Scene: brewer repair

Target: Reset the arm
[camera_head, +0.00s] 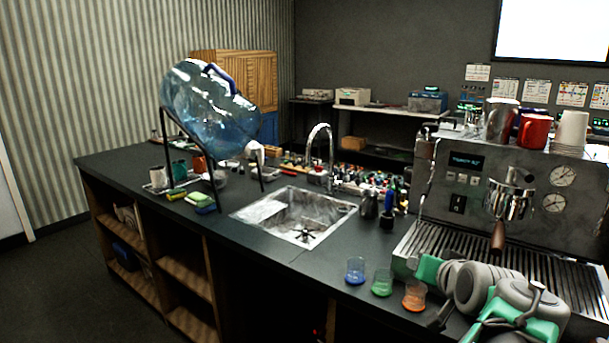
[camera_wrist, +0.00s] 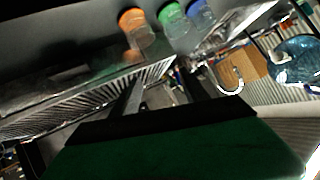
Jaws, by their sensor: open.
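My arm (camera_head: 505,300), grey and green, is folded at the lower right of the head view, in front of the espresso machine (camera_head: 465,190). In the wrist view my gripper (camera_wrist: 163,85) shows two dark fingers spread apart with nothing held between them. The machine's ribbed drip tray (camera_wrist: 90,95) lies beyond the fingers. Three small clear cups with coloured bottoms, blue (camera_head: 355,270), green (camera_head: 382,282) and orange (camera_head: 414,295), stand on the counter left of my arm. The fingertips are hard to pick out in the head view.
The dark counter (camera_head: 290,262) holds a sink (camera_head: 298,222) with a curved tap, and a large blue water bottle (camera_head: 208,110) tilted on a black stand. Mugs, one red (camera_head: 534,131), stand on top of the machine. Small bottles crowd the counter behind the sink.

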